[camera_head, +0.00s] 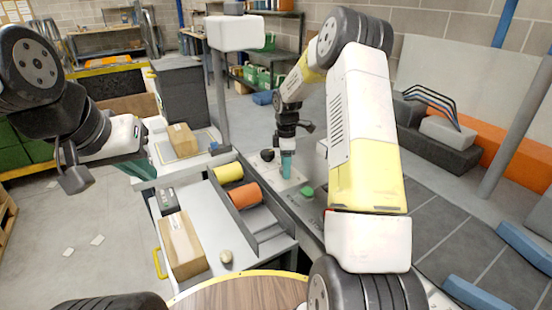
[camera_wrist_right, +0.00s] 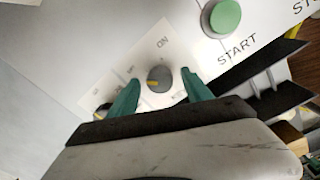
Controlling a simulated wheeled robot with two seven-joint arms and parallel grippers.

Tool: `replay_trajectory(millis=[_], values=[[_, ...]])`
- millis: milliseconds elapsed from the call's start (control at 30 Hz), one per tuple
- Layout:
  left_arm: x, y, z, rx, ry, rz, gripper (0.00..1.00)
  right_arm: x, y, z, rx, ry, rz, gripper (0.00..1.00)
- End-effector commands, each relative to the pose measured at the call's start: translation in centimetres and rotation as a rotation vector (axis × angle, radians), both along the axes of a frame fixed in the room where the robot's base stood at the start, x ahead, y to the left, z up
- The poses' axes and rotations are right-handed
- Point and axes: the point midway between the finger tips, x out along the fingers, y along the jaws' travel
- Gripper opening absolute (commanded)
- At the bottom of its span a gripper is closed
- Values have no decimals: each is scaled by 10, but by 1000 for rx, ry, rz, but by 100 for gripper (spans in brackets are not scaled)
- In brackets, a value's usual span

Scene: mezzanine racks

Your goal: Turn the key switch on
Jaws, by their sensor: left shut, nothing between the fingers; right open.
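The key switch (camera_wrist_right: 160,78) shows in the right wrist view as a round dark grey knob with a yellow mark towards its lower left. It sits on a pale label plate with "ON" printed above it. My right gripper (camera_wrist_right: 162,84) is open, with one teal finger on each side of the switch and a visible gap to it. In the head view the right gripper (camera_head: 287,166) points down at the panel, and the switch is hidden or too small to tell. My left gripper (camera_head: 140,170) is shut and empty at the left, away from the panel.
A green START button (camera_wrist_right: 222,17) is near the switch; a green button (camera_head: 307,192) also shows in the head view. Another dark knob (camera_wrist_right: 103,110) is partly behind a finger.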

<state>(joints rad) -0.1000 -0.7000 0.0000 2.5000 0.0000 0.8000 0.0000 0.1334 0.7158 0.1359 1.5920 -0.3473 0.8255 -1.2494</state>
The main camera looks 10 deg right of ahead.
Motion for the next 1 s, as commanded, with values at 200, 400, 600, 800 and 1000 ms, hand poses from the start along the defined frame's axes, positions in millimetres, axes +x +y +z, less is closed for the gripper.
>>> replay_trajectory(millis=[200, 400, 600, 800, 1000], values=[[0, 0, 0, 0, 0, 0, 0, 0, 0, -4, 0, -1, 0, 58], [0, 0, 0, 0, 0, 0, 0, 0, 0, -4, 1, -1, 0, 38], [0, 0, 0, 0, 0, 0, 0, 0, 0, -3, 1, -1, 0, 0], [0, 0, 0, 0, 0, 0, 0, 0, 0, -3, 0, -1, -9, 0], [0, 0, 0, 0, 0, 0, 0, 1, 1, -3, 0, -2, -72, 0]])
